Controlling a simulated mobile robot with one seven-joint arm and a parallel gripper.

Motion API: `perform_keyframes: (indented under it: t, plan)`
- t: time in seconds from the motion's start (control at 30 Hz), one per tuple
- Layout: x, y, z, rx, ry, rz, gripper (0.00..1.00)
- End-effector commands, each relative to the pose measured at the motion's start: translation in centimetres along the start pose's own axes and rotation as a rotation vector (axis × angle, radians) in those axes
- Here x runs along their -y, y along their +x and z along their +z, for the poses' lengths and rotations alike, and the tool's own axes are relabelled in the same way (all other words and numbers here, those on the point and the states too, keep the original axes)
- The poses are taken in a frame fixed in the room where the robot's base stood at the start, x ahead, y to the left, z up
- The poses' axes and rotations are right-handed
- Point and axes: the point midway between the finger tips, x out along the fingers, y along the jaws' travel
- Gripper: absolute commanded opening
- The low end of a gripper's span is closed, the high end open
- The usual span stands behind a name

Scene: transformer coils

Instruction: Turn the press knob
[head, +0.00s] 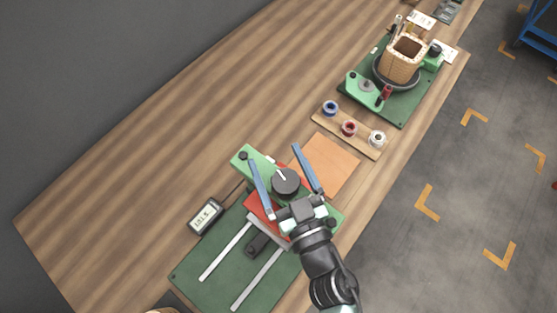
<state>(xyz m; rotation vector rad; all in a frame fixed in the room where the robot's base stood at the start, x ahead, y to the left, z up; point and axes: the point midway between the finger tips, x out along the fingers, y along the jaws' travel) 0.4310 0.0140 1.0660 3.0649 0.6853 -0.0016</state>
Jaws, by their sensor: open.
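The press has a green crossbeam (242,157), a red plate (253,204) and a green base (200,257) with two pale rails. Its round black press knob (287,186) has a white line on top and sits at the middle of the beam. My gripper (273,154) is open, with one long blue-grey finger on each side of the knob in the picture. I see gaps between the knob and both fingers. I cannot tell the height of the fingers against the knob. My gripper body hides part of the press's right side.
A small display (206,215) stands left of the press. An orange-brown sheet (328,166) lies beyond it. A wooden strip (359,142) holds three spools. A green winding station (403,111) with a wooden coil former (399,69) stands farther back. The table's left side is clear.

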Motion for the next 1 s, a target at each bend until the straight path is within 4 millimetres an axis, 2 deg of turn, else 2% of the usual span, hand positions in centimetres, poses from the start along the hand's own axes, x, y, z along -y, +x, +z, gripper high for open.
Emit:
perform_keyframes:
  t: [0.23, 0.37, 0.47, 0.8, 1.0]
  plan:
    - [0.0, 0.0, 0.0, -0.001, 0.000, -0.001, 0.94]
    - [0.0, -0.7, 0.1, -0.001, 0.000, 0.000, 0.94]
    - [0.0, -2.1, 0.2, 0.002, -0.001, 0.001, 0.94]
    - [-0.1, -9.0, 0.4, 0.005, -0.001, 0.003, 0.94]
    - [0.0, -11.8, 0.2, 0.003, 0.000, 0.001, 0.94]
